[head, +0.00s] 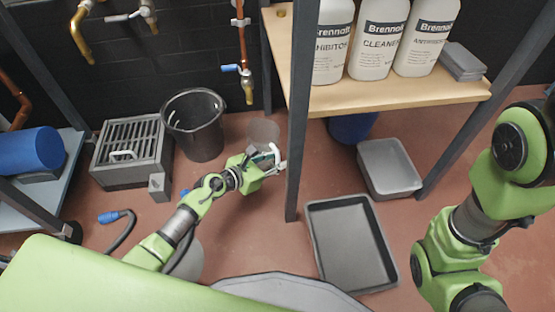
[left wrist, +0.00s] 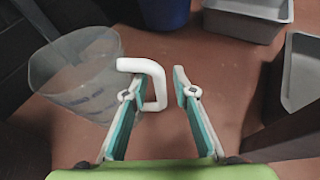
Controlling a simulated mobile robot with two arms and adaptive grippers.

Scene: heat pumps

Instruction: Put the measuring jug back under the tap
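The measuring jug (head: 263,132) is clear with a white handle and stands on the floor, a little right of and in front of the brass tap (head: 248,88) with the blue lever. In the left wrist view the jug (left wrist: 75,75) is at the left, with its handle (left wrist: 161,88) toward me. My left gripper (head: 270,163) is open at the handle. In the left wrist view its fingertips (left wrist: 159,75) lie on either side of the handle's upright bar, with a gap on the right. My right gripper is out of view.
A black bucket (head: 194,145) stands left of the jug, beside a grey grilled box (head: 130,150). A dark shelf post (head: 296,130) rises just right of my left gripper. A grey tray (head: 350,245) and a grey bin (head: 390,168) are on the floor to the right.

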